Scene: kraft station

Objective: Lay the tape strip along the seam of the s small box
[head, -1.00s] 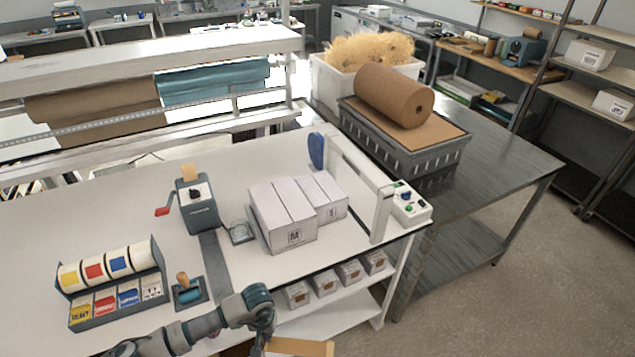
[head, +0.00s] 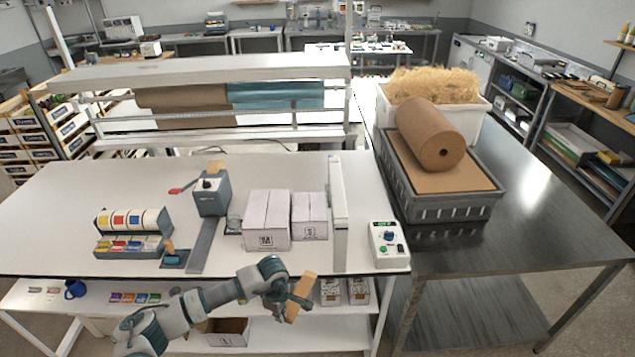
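The small box marked S (head: 311,216) stands closed on the white table, right beside a larger box marked M (head: 266,222). A lengthwise seam line shows on its top. My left gripper (head: 284,299) is in front of the table's near edge, below and nearer than the boxes. It appears shut on a tan tape strip (head: 302,292), which sticks up tilted from the fingers and is clear of the box. The fingertips are small and partly hidden by the strip. My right gripper is not in view.
A tape dispenser (head: 212,194) stands left of the boxes. A tall grey-white frame (head: 338,215) stands close to the right of the S box, with a button control box (head: 386,243) beyond. A label rack (head: 132,232) is at left. The table front is mostly clear.

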